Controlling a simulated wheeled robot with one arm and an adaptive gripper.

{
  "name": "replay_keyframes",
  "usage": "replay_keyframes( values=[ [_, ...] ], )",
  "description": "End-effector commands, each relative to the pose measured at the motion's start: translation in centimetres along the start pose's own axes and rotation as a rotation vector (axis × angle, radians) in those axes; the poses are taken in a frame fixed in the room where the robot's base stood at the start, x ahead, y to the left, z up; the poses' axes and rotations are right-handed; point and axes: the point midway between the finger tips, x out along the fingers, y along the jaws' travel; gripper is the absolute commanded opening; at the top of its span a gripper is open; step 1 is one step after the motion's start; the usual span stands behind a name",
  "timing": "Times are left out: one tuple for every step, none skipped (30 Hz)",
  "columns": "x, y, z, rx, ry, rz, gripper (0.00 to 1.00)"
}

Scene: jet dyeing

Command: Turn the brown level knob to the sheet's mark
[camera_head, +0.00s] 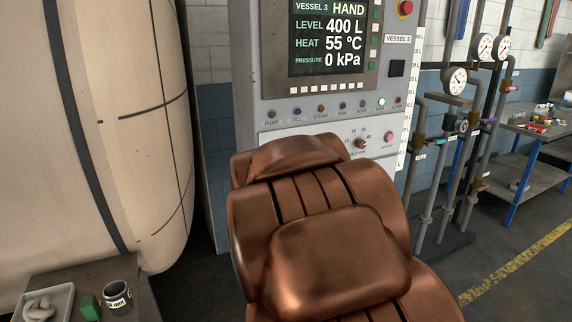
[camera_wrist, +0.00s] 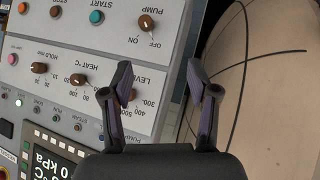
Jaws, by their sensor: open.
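In the wrist view my gripper (camera_wrist: 159,82) is open and empty, its two dark fingers spread in front of the grey control panel. The brown level knob (camera_wrist: 131,94) sits on the panel beside the left finger, which hides much of it. Its scale shows figures around 300 and 400, but I cannot read where its pointer stands. In the head view my copper-brown arm covers the lower panel, and the gripper and level knob are hidden. The panel screen (camera_head: 328,38) reads level 400 L, heat 55 °C, pressure 0 kPa. I cannot make out the sheet.
The wrist view also shows the brown heat knob (camera_wrist: 78,80), hold knob (camera_wrist: 39,68) and pump knob (camera_wrist: 146,22). A large cream vessel (camera_head: 90,110) stands left of the panel. Gauged pipes (camera_head: 455,80) stand close on the right. A small table (camera_head: 140,290) is at lower left.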

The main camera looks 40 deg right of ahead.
Motion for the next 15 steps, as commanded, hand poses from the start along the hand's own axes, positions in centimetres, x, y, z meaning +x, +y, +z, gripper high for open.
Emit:
replay_keyframes(
  values=[
    [1.2, 1.4, -0.8, 0.005, 0.047, 0.017, 0.60],
    [1.8, 2.0, -1.5, 0.006, 0.084, 0.022, 0.60],
    [2.5, 2.9, -2.4, 0.004, 0.127, 0.027, 0.60],
    [3.0, 3.4, -3.0, 0.004, 0.160, 0.029, 0.60],
    [3.4, 4.0, -3.6, 0.002, 0.194, 0.030, 0.60],
    [4.0, 4.8, -4.3, -0.001, 0.237, 0.031, 0.60],
    [4.3, 5.3, -4.9, -0.005, 0.271, 0.029, 0.60],
    [4.7, 5.8, -5.4, -0.006, 0.302, 0.027, 0.60],
    [5.2, 6.4, -5.9, -0.010, 0.342, 0.021, 0.60],
    [5.5, 6.8, -6.4, -0.013, 0.375, 0.013, 0.60],
    [5.7, 7.2, -6.7, -0.015, 0.403, 0.007, 0.60],
    [6.0, 7.7, -7.2, -0.018, 0.444, -0.004, 0.60],
    [6.2, 8.0, -7.5, -0.022, 0.474, -0.014, 0.60],
    [6.3, 8.3, -7.7, -0.024, 0.500, -0.023, 0.60],
    [6.5, 8.6, -8.0, -0.027, 0.536, -0.040, 0.60]
  ],
)
